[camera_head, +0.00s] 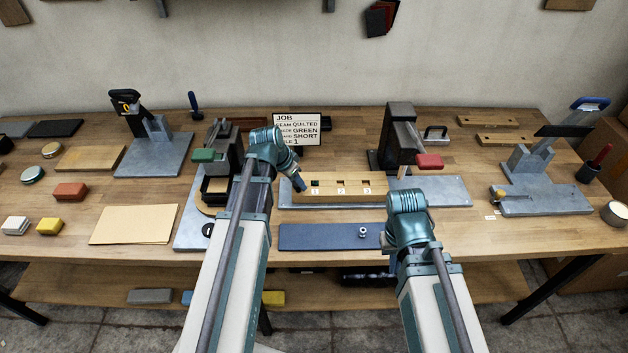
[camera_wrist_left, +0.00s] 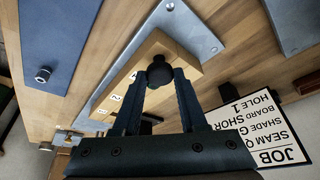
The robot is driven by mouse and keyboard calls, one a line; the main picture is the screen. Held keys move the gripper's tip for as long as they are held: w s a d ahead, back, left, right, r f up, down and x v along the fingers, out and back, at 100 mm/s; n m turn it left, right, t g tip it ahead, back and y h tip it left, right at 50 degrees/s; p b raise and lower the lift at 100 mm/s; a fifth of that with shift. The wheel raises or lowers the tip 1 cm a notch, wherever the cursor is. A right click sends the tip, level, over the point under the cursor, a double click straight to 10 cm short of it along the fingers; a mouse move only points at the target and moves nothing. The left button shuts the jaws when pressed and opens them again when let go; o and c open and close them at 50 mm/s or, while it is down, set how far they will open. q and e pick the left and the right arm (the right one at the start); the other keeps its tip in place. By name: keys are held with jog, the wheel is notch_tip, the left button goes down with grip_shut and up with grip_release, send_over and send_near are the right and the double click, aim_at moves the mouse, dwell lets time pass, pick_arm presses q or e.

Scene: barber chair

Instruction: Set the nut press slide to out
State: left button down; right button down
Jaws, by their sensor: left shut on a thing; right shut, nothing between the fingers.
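The nut press (camera_head: 398,135) is a dark column with a red-handled lever on a grey metal plate. A wooden slide block (camera_head: 345,192) with holes marked 1, 2 and 3 lies on the plate and reaches left of the column. My left gripper (camera_head: 299,183) is at the block's left end. In the left wrist view its fingers (camera_wrist_left: 160,82) are shut on a black round knob (camera_wrist_left: 160,68) at the end of the wooden block (camera_wrist_left: 178,58). My right gripper (camera_head: 386,241) is mostly hidden by its wrist, shut and empty, near the blue mat's right end.
The blue mat (camera_head: 310,237) with a small metal nut (camera_head: 363,232) lies in front of the slide. The job card (camera_head: 297,128) stands behind my left gripper. A device with a green handle (camera_head: 205,155) is to the left. A clamp fixture (camera_head: 540,180) is far right.

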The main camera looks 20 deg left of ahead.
pick_arm(q)
jog(key=shift+s+a, duration=0.3)
jog(key=shift+a, duration=0.6)
jog(key=shift+c, duration=2.2)
grip_release()
jog(key=shift+s+a, duration=0.1)
jog(key=shift+a, duration=0.1)
jog(key=shift+d, duration=0.1)
jog(key=p+v, duration=1.2)
jog(key=v, duration=0.1)
jog(key=shift+r+p, duration=0.35)
jog(key=shift+r, duration=0.05)
